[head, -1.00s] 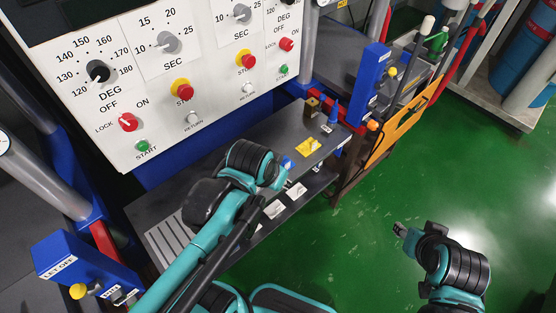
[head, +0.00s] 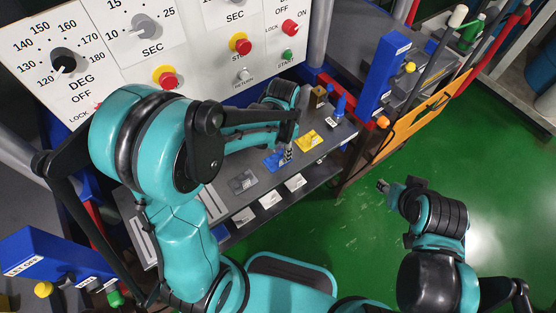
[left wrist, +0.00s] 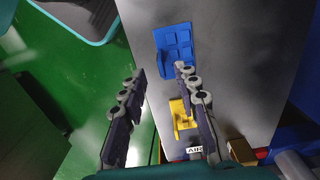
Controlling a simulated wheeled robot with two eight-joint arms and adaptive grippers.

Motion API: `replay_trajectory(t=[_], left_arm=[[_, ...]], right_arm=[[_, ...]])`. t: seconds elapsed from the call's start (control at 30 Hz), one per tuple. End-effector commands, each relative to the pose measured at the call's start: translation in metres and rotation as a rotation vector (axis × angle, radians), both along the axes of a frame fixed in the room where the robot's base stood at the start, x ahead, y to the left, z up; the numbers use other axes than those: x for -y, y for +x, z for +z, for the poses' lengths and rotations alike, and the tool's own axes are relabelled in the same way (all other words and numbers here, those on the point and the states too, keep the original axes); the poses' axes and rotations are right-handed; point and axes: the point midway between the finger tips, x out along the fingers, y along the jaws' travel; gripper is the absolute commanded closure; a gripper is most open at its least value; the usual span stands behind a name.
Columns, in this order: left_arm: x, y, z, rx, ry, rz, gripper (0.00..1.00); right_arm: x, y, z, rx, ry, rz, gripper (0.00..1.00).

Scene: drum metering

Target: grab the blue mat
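The blue mat (head: 271,162) lies on the grey shelf below the control panel, partly hidden by my left gripper (head: 287,154). In the left wrist view the blue mat (left wrist: 172,45) lies beyond the fingertips, a little right of the gap between them. My left gripper (left wrist: 160,72) is open with nothing between its fingers. In the head view it is over the right part of the mat; I cannot tell whether it touches. My right gripper (head: 382,186) hangs over the green floor, away from the shelf; its finger opening is too small to judge.
A yellow mat (head: 307,141) lies right of the blue one, and a grey mat (head: 242,181) lies to its left. A blue bottle-like item (head: 338,106) and a brown block (head: 318,96) stand at the shelf's back right. The green floor (head: 345,235) is clear in front.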

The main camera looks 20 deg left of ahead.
Motion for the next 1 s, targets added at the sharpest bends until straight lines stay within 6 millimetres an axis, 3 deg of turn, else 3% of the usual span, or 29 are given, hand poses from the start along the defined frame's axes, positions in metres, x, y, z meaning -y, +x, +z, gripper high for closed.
replay_trajectory(t=[0.3,0.57,0.67,0.7,1.0], left_arm=[[0.000,0.003,-0.046,0.001,-0.001,0.001,0.69],[0.000,0.003,-0.048,0.001,0.000,0.001,0.69],[-0.001,0.003,-0.048,0.001,0.000,0.001,0.95],[-0.001,0.003,-0.048,0.001,0.000,0.001,1.00],[0.000,0.003,-0.048,0.001,0.000,0.001,1.00]], right_arm=[[0.000,0.000,-0.023,0.000,0.000,0.000,0.60],[0.000,0.000,-0.022,0.000,0.000,0.000,0.60],[0.000,0.000,-0.022,0.000,0.000,0.000,0.60],[0.000,0.000,-0.022,0.000,0.000,0.000,0.60],[0.000,0.000,-0.022,0.000,0.000,0.000,0.60]])
